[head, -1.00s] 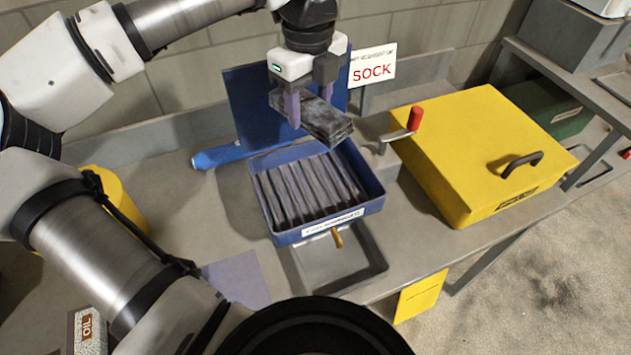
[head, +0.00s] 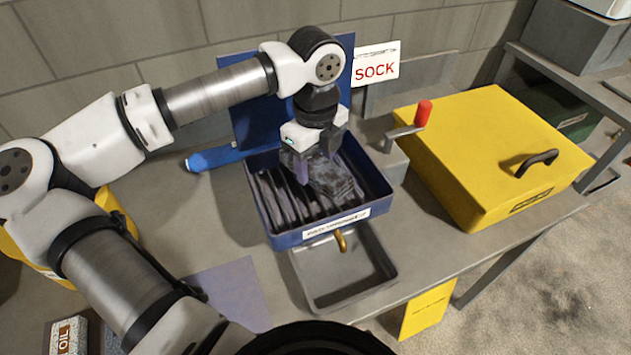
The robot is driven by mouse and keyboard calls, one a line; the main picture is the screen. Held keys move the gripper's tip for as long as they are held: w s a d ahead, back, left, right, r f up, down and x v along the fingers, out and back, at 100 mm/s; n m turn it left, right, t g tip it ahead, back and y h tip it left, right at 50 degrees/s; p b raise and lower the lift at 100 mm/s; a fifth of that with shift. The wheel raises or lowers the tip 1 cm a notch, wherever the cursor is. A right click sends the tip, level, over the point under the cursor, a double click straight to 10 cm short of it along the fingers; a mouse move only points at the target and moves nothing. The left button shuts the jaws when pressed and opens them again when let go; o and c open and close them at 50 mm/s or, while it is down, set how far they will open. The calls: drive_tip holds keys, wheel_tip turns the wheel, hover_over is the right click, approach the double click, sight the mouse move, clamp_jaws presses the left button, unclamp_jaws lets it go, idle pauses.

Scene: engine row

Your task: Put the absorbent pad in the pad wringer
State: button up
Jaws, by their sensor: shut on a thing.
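The absorbent pad (head: 334,179) is a dark grey, mottled slab. The pad wringer is most likely the blue box (head: 269,228) with dark ribs inside, its blue lid (head: 239,104) standing open at the back. My gripper (head: 316,170) is shut on the pad and is down inside the open box, toward its right half. The pad lies at or just over the ribs; I cannot tell whether it touches them. The fingers and wrist hide part of the pad.
A grey drip tray (head: 345,279) sits below the blue box's front. A yellow lidded box (head: 495,140) and a red-knobbed crank (head: 423,113) are to the right. A SOCK sign (head: 376,71) stands behind. A blue handle (head: 216,158) sticks out left.

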sight(316, 176)
drive_tip(key=shift+f+b, duration=0.8)
drive_tip(key=shift+f, duration=1.3)
drive_tip(key=shift+f+b, duration=0.2)
drive_tip(key=shift+b, duration=0.15)
drive_tip(key=o, duration=1)
drive_tip(key=shift+r, duration=0.1)
drive_tip(key=shift+c, duration=0.2)
drive_tip(key=shift+r, duration=0.1)
drive_tip(key=shift+r+p, duration=0.2)
drive_tip(key=shift+p, duration=0.3)
wheel_tip(316, 176, up, 12)
drive_tip(key=shift+f+b, duration=0.15)
drive_tip(key=shift+b, duration=0.95)
